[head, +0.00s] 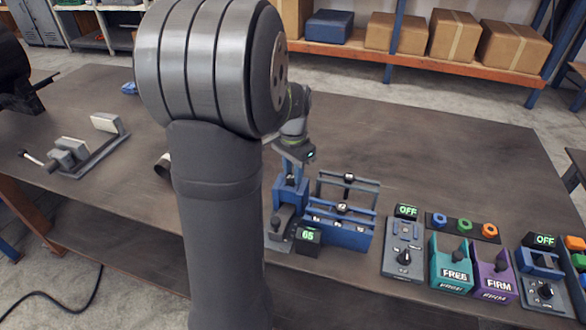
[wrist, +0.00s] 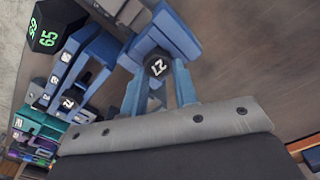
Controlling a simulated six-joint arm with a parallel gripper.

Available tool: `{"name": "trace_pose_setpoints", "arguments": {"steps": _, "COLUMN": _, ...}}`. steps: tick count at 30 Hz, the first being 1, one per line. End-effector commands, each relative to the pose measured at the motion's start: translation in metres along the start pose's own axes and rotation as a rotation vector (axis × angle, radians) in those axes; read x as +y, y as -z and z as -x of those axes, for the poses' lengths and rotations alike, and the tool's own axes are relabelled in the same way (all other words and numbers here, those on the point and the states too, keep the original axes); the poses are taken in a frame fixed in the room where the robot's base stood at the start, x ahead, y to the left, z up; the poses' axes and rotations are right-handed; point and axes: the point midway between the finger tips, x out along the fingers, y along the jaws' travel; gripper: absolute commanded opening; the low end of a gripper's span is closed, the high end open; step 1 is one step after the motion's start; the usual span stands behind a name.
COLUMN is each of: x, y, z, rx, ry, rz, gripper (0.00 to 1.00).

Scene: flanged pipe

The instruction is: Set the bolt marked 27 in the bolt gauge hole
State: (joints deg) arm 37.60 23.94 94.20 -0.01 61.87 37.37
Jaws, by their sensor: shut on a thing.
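A dark bolt head marked 27 (wrist: 156,66) shows in the wrist view between the two blue fingers of my gripper (wrist: 158,88). The fingers are shut on this bolt. A blue block, seemingly part of the bolt gauge (wrist: 172,28), lies just beyond the bolt head. In the head view my gripper (head: 291,172) is low over the blue gauge (head: 289,196), beside the display reading 65 (head: 307,235). The display also shows in the wrist view (wrist: 45,37). The bolt's shank and the gauge hole are hidden, so I cannot tell whether the bolt is in the hole.
A blue bolt rack (head: 335,232) with marked bolts and a raised bar stands right of the gauge. Farther right are a switch box reading OFF (head: 403,250), a teal FREE box (head: 451,268) and a purple FIRM box (head: 492,277). The table behind the rack is clear.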

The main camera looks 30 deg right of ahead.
Motion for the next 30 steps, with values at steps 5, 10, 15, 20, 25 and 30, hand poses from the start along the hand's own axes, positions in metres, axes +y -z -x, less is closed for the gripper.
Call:
{"name": "trace_pose_setpoints", "arguments": {"steps": 5, "x": 0.0000, "y": 0.0000, "z": -0.0029, "rx": 0.000, "ry": 0.000, "rz": 0.000, "gripper": 0.00}}
{"name": "trace_pose_setpoints", "arguments": {"steps": 10, "x": 0.0000, "y": 0.0001, "z": -0.0031, "rx": 0.001, "ry": 0.000, "rz": 0.000, "gripper": 0.00}}
{"name": "trace_pose_setpoints", "arguments": {"steps": 15, "x": -0.0001, "y": 0.0001, "z": -0.0031, "rx": 0.001, "ry": 0.000, "rz": 0.000, "gripper": 0.29}}
{"name": "trace_pose_setpoints", "arguments": {"steps": 20, "x": -0.0001, "y": 0.0001, "z": -0.0031, "rx": 0.000, "ry": 0.000, "rz": 0.000, "gripper": 0.52}}
{"name": "trace_pose_setpoints", "arguments": {"steps": 25, "x": 0.0000, "y": 0.0001, "z": -0.0031, "rx": 0.000, "ry": 0.000, "rz": 0.000, "gripper": 0.52}}
{"name": "trace_pose_setpoints", "arguments": {"steps": 30, "x": 0.0000, "y": 0.0000, "z": -0.0033, "rx": 0.000, "ry": 0.000, "rz": 0.000, "gripper": 0.70}}
